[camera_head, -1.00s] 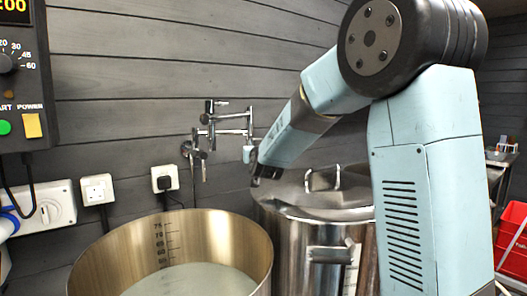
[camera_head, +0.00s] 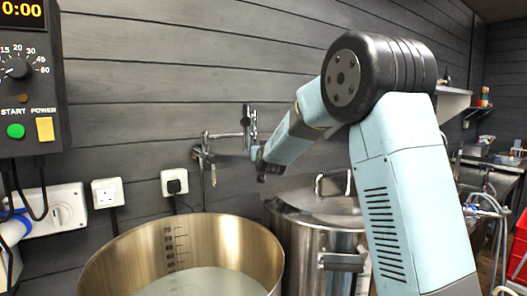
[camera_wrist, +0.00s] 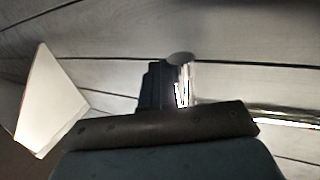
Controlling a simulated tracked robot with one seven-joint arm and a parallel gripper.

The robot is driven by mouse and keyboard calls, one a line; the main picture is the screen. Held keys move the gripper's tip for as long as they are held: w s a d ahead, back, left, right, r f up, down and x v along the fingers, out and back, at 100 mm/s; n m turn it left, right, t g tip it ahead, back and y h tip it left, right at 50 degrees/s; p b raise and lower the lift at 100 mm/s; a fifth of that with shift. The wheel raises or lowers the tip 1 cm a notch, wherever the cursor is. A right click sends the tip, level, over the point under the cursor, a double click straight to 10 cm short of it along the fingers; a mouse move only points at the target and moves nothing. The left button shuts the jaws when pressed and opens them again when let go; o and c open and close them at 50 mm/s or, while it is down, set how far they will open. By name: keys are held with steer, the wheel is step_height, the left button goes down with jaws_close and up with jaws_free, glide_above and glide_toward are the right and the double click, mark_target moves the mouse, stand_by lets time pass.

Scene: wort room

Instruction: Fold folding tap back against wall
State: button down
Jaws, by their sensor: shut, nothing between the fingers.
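The chrome folding tap (camera_head: 248,124) is fixed to the dark plank wall, above and behind the open kettle. In the wrist view the dark fingers (camera_wrist: 157,86) are beside a shiny chrome piece of the tap (camera_wrist: 184,88). I cannot tell whether they touch. The tap's far joints are partly hidden.
The open steel kettle (camera_head: 262,247) stands below the tap. A lidded steel vessel (camera_head: 300,262) stands right of it, under my arm. A control panel (camera_head: 30,75) and sockets (camera_head: 107,192) are on the wall at left. A white shelf (camera_wrist: 48,105) shows in the wrist view.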

steer(key=shift+a+r, duration=0.1)
steer(key=shift+a, duration=0.25)
